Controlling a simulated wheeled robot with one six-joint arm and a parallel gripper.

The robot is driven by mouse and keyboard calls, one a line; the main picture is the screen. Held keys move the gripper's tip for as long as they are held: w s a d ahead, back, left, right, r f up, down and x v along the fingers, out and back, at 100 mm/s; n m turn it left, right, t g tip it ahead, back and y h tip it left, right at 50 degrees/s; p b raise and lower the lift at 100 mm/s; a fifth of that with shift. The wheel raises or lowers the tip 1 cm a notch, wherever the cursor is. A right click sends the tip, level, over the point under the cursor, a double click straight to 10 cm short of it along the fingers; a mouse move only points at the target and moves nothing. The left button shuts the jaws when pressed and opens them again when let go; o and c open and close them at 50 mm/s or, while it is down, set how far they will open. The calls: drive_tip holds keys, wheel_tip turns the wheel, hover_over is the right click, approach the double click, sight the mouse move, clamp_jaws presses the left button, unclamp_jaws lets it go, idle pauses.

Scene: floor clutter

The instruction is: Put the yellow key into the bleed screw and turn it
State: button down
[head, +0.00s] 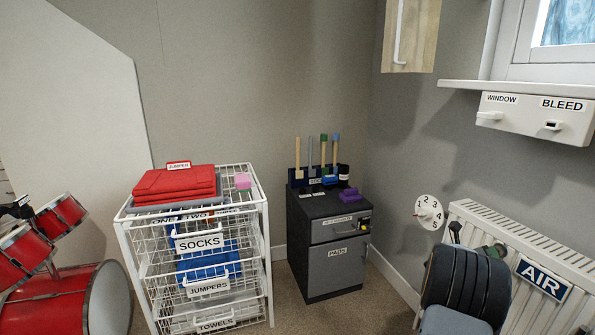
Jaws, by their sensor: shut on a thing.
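I cannot make out the yellow key for sure. A tiny yellow spot (363,226) shows at the upper right of the grey cabinet's front, too small to tell what it is. The white radiator (540,247) stands at the right under the window, with a blue AIR sign (543,280) on its front. I cannot make out the bleed screw. What looks like my dark ribbed arm (466,283) stands in front of the radiator's left end and covers part of it. My gripper's fingertips cannot be picked out; they seem hidden behind the arm.
A white wall box (535,116) labelled WINDOW and BLEED hangs under the sill. A round numbered dial (429,212) is on the wall. A grey cabinet (320,262) and a white wire drawer rack (262,235) stand left. Red drums (62,305) are far left.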

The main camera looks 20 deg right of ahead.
drive_tip(key=shift+s+m+b, duration=0.1)
drive_tip(key=shift+m+b, duration=1.2)
drive_tip(key=shift+b, duration=0.8)
drive_tip(key=shift+m, duration=0.8)
drive_tip(key=c, duration=1.1)
unclamp_jaws()
drive_tip(key=shift+a, duration=0.1)
drive_tip(key=shift+a, duration=4.4)
